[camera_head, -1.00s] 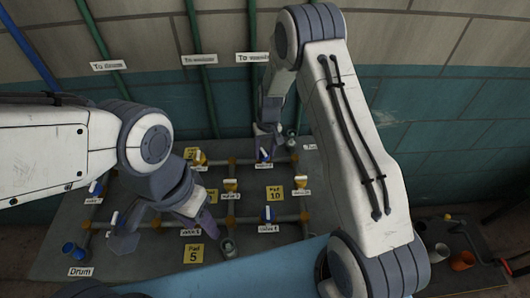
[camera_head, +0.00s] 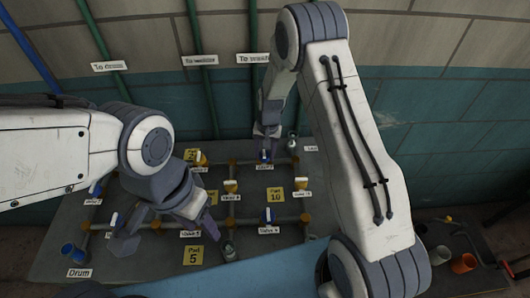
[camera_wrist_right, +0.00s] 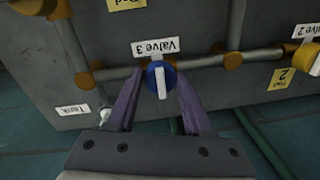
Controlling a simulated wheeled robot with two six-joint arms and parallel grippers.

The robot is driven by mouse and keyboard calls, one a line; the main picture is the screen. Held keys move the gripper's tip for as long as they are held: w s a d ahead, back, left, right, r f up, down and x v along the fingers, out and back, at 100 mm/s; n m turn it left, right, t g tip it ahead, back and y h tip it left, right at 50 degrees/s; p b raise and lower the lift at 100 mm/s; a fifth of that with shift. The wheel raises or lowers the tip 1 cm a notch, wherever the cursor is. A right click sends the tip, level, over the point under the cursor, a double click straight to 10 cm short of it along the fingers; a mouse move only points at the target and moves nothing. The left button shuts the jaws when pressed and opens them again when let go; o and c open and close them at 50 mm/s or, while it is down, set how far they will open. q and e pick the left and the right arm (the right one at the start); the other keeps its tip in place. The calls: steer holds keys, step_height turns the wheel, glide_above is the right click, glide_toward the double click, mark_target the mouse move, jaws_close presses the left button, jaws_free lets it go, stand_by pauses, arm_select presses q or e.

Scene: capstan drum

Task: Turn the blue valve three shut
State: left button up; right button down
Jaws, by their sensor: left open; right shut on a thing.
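The blue valve three (camera_wrist_right: 159,78) has a round blue body and a white bar handle, with its "Valve 3" label (camera_wrist_right: 155,47) upside down in the right wrist view. The handle lies across the run of the pipe (camera_wrist_right: 118,73). My right gripper (camera_wrist_right: 159,82) has one finger on each side of the valve and is shut on it. In the head view the valve (camera_head: 265,156) is at the back of the board, just below my right gripper (camera_head: 267,137). My left gripper (camera_head: 168,226) is open and empty over the front left of the board.
Tools and an orange cup (camera_head: 463,263) are at right.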

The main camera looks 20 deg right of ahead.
mark_target(267, 156)
steer(key=shift+c, duration=1.5)
jaws_free()
steer(key=shift+r, duration=0.1)
step_height(267, 156, up, 10)
steer(key=b, duration=0.2)
steer(key=shift+s+d+r, duration=0.15)
steer(key=shift+d, duration=0.25)
